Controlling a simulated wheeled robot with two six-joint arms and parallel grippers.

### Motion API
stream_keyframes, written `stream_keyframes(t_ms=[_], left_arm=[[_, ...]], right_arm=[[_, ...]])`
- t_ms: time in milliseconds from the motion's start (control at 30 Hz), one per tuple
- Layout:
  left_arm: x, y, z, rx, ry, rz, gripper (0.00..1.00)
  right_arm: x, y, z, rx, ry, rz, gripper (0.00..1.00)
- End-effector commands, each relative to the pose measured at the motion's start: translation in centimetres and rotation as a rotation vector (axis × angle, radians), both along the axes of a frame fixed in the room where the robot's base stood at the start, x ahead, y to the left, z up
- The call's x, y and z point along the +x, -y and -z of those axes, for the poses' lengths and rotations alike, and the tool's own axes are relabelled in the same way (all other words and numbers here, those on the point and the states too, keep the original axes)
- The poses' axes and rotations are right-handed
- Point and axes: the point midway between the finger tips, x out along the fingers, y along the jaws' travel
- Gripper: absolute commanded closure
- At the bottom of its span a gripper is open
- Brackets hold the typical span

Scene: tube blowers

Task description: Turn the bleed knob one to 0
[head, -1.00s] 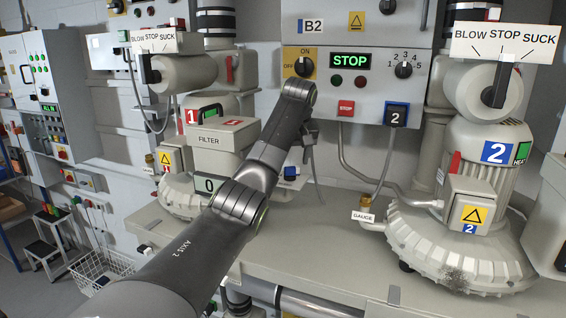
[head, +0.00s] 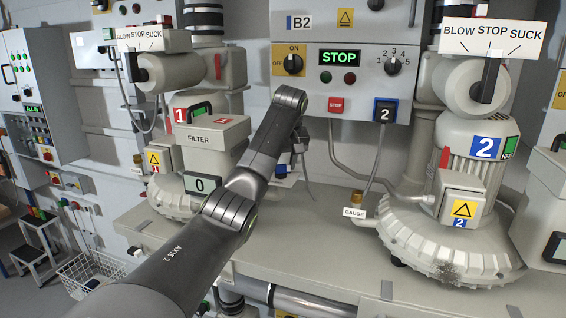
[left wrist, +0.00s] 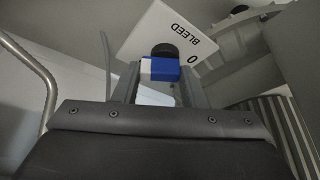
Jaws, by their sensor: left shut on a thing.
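The bleed knob (left wrist: 160,69) is a blue and white block on a black round base, in the left wrist view. It stands in front of a white plate (left wrist: 170,32) marked BLEED and 0. My left gripper (left wrist: 159,80) has one finger on each side of the knob and is shut on it. In the head view my left arm reaches past the filter box, and its gripper (head: 297,150) is small and partly hidden by the arm. A bit of blue (head: 280,167) shows beside it. Where the knob's pointer stands is unclear. My right gripper is not in view.
The filter box (head: 203,140) and a display reading 0 (head: 201,185) are left of my arm. Blower 2 (head: 470,190) and a gauge tag (head: 354,212) are to the right. A panel (head: 320,85) with STOP lit hangs behind. Cables hang near the gripper.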

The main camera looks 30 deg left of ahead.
Motion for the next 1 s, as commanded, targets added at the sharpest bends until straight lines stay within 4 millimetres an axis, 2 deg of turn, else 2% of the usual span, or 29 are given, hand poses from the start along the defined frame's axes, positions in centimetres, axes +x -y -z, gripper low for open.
stream_keyframes(t_ms=[367, 1000], left_arm=[[0.16, -0.03, -0.02, 0.000, 0.002, -0.115, 0.85], [0.48, -0.17, -0.08, 0.000, 0.002, -0.578, 0.85]], right_arm=[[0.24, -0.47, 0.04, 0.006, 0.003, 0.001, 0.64], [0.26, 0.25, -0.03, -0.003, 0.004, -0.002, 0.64]])
